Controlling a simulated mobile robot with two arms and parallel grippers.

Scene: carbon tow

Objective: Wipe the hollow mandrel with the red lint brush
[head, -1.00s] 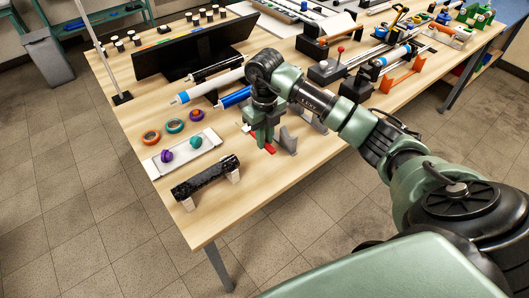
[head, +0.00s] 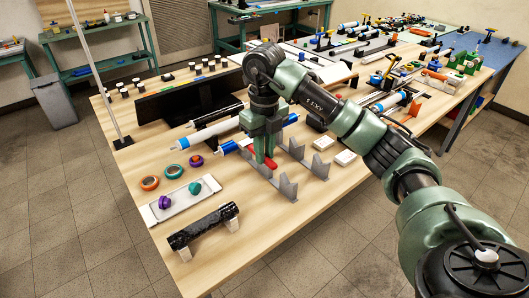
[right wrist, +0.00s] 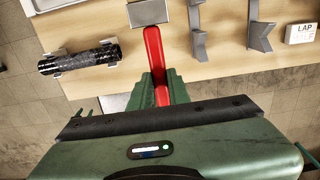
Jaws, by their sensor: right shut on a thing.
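My right gripper (head: 262,152) is shut on the red handle of the lint brush (head: 268,162), above the table near the grey V-shaped stands. In the right wrist view the red handle (right wrist: 153,50) runs up from between the jaws (right wrist: 158,88) to a grey head. A black mottled tube (head: 202,228) rests on two white supports at the table's front left; it also shows in the right wrist view (right wrist: 78,58). The brush is apart from it. I cannot tell whether this tube is the hollow mandrel. My left gripper is not in view.
Grey stands (head: 288,187) stand below the gripper. A white tray (head: 165,206) holds purple and teal pieces; tape rings (head: 174,171) lie behind it.

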